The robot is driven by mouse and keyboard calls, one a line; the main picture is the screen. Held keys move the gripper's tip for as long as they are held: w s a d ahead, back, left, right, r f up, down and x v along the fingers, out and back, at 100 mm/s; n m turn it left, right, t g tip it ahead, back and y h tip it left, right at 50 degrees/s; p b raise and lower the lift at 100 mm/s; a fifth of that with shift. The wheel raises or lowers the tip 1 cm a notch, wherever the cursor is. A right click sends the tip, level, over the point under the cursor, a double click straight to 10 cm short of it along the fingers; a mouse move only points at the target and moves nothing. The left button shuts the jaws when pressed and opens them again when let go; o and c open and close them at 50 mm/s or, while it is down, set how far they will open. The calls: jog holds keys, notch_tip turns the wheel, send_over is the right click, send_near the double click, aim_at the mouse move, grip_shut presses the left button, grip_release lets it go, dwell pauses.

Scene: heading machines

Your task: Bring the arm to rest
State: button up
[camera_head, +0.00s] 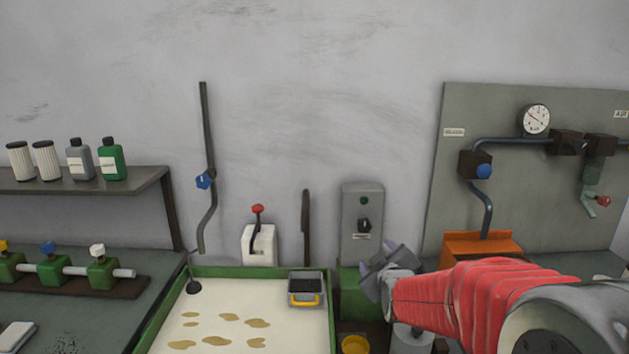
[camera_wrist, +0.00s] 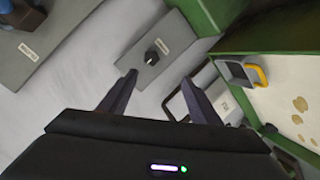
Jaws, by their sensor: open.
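My gripper (camera_head: 378,262) is at the end of my red-sleeved arm, which reaches in from the lower right in the head view. It is in front of the lower part of a grey switch box (camera_head: 362,212) with a dark knob. In the wrist view my gripper (camera_wrist: 158,95) shows two dark fingers spread apart with nothing between them. The grey box with its black knob (camera_wrist: 157,52) shows beyond the fingertips. I cannot tell how far the fingers are from the box.
A green-rimmed tray (camera_head: 150,325) with brown stains lies left of my gripper. A grey box with a yellow handle (camera_head: 306,288) sits at its right side. A red-knobbed lever (camera_head: 258,235) stands behind. A gauge panel (camera_head: 460,110) and orange box (camera_head: 480,246) are at right.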

jog(key=s+f+m+g, duration=0.1)
jog(key=s+m+g, duration=0.7)
jog(key=s, duration=3)
jog(key=shift+f+g, duration=0.15)
jog(key=shift+g, duration=0.25)
jog(key=shift+c, duration=0.4)
